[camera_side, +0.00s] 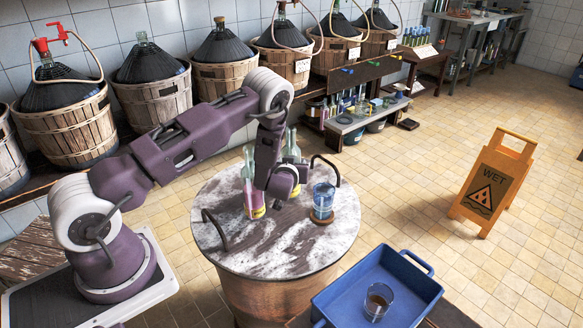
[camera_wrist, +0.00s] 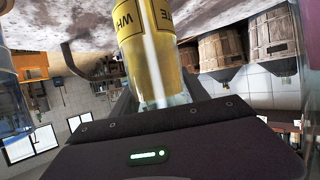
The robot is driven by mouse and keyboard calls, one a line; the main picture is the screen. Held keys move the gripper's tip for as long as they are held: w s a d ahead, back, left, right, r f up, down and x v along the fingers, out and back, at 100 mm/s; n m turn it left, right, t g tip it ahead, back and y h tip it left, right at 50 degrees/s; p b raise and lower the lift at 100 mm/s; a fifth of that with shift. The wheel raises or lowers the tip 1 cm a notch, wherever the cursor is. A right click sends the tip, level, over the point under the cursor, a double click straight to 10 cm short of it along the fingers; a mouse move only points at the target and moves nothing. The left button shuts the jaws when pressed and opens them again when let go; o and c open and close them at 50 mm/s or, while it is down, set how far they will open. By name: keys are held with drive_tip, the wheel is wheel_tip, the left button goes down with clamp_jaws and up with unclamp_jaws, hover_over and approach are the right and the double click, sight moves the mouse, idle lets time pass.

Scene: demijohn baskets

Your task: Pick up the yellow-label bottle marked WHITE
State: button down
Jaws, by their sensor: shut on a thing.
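The yellow-label bottle marked WHITE (camera_wrist: 146,48) fills the top middle of the wrist view. Black letters "WH" and "TE" show on its label, with a pale streak of glare between them. My gripper (camera_wrist: 155,92) is shut on this bottle, its dark fingers on either side. In the side view, my gripper (camera_side: 278,190) is low over the round marble-topped barrel table (camera_side: 290,250) and hides much of the bottle. I cannot tell whether the bottle's base touches the table. A pinkish clear bottle (camera_side: 249,182) with a yellow band near its base stands just left of my gripper.
A blue glass (camera_side: 324,197) stands on a coaster right of my gripper. Dark metal handles (camera_side: 216,230) rise from the table's rim. A blue tray (camera_side: 410,285) holding a glass (camera_side: 378,301) is at front right. A yellow WET sign (camera_side: 494,183) stands on the floor.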

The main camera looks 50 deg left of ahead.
drive_tip(key=shift+r, duration=4.6)
